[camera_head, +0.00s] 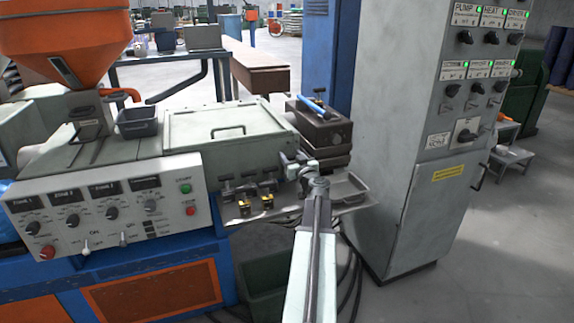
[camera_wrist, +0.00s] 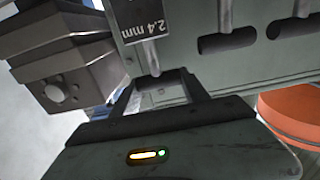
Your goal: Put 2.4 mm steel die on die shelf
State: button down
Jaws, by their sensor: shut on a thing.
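In the wrist view, my gripper (camera_wrist: 160,88) is shut on a small dark grey piece, which I take to be the 2.4 mm steel die (camera_wrist: 162,95); its shape is mostly hidden. A black plate (camera_wrist: 143,20) marked "2.4 mm" is just above, with a grey rod (camera_wrist: 151,58) running from it towards the fingers. I cannot tell whether the rod touches the piece. In the head view, my gripper (camera_head: 291,166) is over the grey shelf (camera_head: 285,211) at the machine's front. Two small dark items with yellow marks (camera_head: 245,207) (camera_head: 267,202) are on the shelf to its left.
The dark block (camera_head: 322,132) with a blue tool (camera_head: 312,106) stands behind my gripper. A grey tray (camera_head: 348,187) is to its right, before the tall cabinet (camera_head: 415,140). The control panel (camera_head: 105,205) is at left. The wrist view shows dark slots (camera_wrist: 228,40) in the green wall.

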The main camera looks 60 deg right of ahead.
jog(key=f+b, duration=0.2)
jog(key=f, duration=0.1)
jog(key=shift+s+f, duration=0.15)
jog(key=shift+s, duration=0.2)
jog(key=shift+w+a, duration=0.15)
jog(key=shift+w, duration=0.25)
jog(key=c, duration=0.8)
grip_release()
jog(key=shift+c, duration=0.2)
jog(key=shift+s, duration=0.1)
